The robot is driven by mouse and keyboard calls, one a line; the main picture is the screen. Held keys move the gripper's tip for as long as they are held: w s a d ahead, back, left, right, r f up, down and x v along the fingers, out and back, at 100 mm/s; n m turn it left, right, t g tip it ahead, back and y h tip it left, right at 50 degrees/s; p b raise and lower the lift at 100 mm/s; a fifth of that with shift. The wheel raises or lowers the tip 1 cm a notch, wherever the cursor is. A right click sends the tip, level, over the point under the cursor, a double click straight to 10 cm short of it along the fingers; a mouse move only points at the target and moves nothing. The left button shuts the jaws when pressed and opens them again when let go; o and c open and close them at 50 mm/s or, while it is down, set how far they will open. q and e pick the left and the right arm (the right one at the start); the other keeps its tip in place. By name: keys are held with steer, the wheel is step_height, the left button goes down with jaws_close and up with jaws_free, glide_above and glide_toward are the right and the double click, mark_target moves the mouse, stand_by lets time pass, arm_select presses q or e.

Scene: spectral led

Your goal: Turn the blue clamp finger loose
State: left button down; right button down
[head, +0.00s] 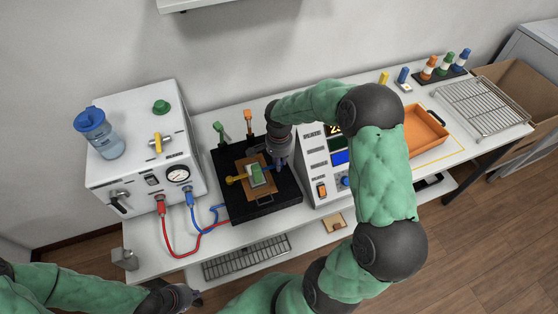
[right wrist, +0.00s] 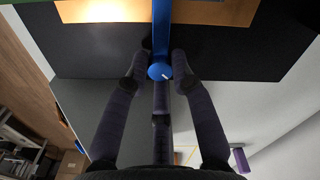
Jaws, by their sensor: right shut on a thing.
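The blue clamp finger (right wrist: 161,40) shows in the right wrist view as a blue bar with a round end between my fingers. In the head view only a bit of it (head: 268,169) shows, at the right side of the black fixture block (head: 236,206). My right gripper (right wrist: 160,73) is shut on its round end; in the head view the gripper (head: 280,163) points down there and hides part of it.
A white machine (head: 140,175) with a gauge (head: 177,175) stands left of the block, joined by red and blue hoses (head: 164,236). A panel with displays (head: 318,170) is close on the right. An orange tray (head: 425,130) and wire rack (head: 484,106) lie further right.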

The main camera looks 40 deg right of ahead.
steer(key=n+p, duration=0.1)
steer(key=n, duration=0.4)
steer(key=shift+r, duration=0.1)
steer(key=n+p, duration=0.1)
steer(key=n, duration=0.3)
steer(key=shift+n+p, duration=0.3)
steer(key=shift+p, duration=0.05)
steer(key=n+p, duration=0.1)
steer(key=n, duration=0.3)
steer(key=shift+p, duration=0.3)
steer(key=n+p, duration=0.1)
steer(key=n, duration=0.4)
steer(key=shift+w+p, duration=0.1)
steer(key=shift+p, duration=0.3)
steer(key=shift+n, duration=0.3)
steer(key=c, duration=1.1)
jaws_free()
steer(key=shift+o, duration=0.2)
